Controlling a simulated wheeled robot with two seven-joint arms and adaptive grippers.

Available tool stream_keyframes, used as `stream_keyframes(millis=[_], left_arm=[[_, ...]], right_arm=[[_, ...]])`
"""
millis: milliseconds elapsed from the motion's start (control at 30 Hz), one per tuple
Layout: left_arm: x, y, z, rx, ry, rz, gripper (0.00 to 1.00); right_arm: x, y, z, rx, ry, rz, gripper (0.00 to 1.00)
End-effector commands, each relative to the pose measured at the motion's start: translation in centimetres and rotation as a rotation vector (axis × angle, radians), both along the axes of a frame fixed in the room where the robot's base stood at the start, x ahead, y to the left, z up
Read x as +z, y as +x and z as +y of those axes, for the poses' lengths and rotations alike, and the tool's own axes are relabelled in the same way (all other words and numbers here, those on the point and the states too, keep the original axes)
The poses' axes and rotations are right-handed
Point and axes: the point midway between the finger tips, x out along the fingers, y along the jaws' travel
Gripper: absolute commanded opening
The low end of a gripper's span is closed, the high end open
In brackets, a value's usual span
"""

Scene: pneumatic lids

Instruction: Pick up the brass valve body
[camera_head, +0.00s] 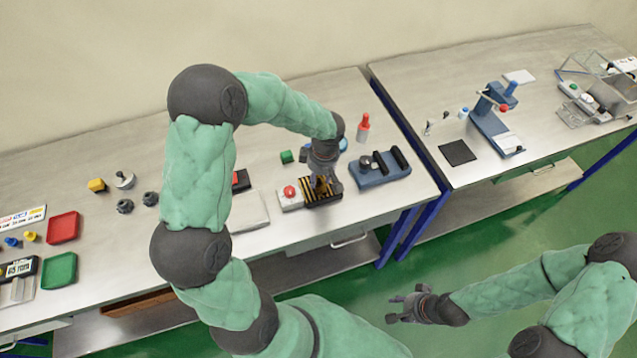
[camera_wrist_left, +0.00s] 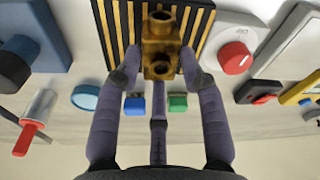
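The brass valve body (camera_head: 322,187) is over the black-and-yellow striped pad of a fixture on the left bench. In the left wrist view the valve body (camera_wrist_left: 161,42) shows two dark round openings and lies between the fingertips. My left gripper (camera_head: 322,176) points down at it from above, fingers on both sides of it. The left gripper's fingertips (camera_wrist_left: 161,62) lean in close to the brass. I cannot tell whether they press on it, or whether it rests on the pad. My right gripper (camera_head: 396,308) is empty, fingers spread, in front of the bench over the green floor.
A red button (camera_head: 290,191) sits just left of the striped pad (camera_head: 309,199). A blue fixture with black handles (camera_head: 381,168) stands close on the right. A grey plate (camera_head: 250,212) lies to the left.

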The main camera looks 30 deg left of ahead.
Motion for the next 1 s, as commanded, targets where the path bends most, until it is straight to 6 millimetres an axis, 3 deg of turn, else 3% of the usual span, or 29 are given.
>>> stream_keyframes(millis=[67,467,633,1000], left_arm=[[-0.1,-0.1,0.0,-0.001,-0.001,0.002,0.00],[0.7,0.0,0.0,0.000,0.001,-0.001,0.00],[3.3,0.1,0.0,0.000,0.001,-0.006,0.00],[9.7,-5.7,0.5,0.001,0.001,-0.004,0.00]], right_arm=[[0.0,0.0,0.0,0.000,0.000,0.000,0.40],[0.0,0.0,0.0,0.000,0.000,0.000,0.40],[0.2,0.0,0.0,0.000,0.000,0.000,0.40],[0.6,0.0,0.0,0.000,0.000,0.000,0.40]])
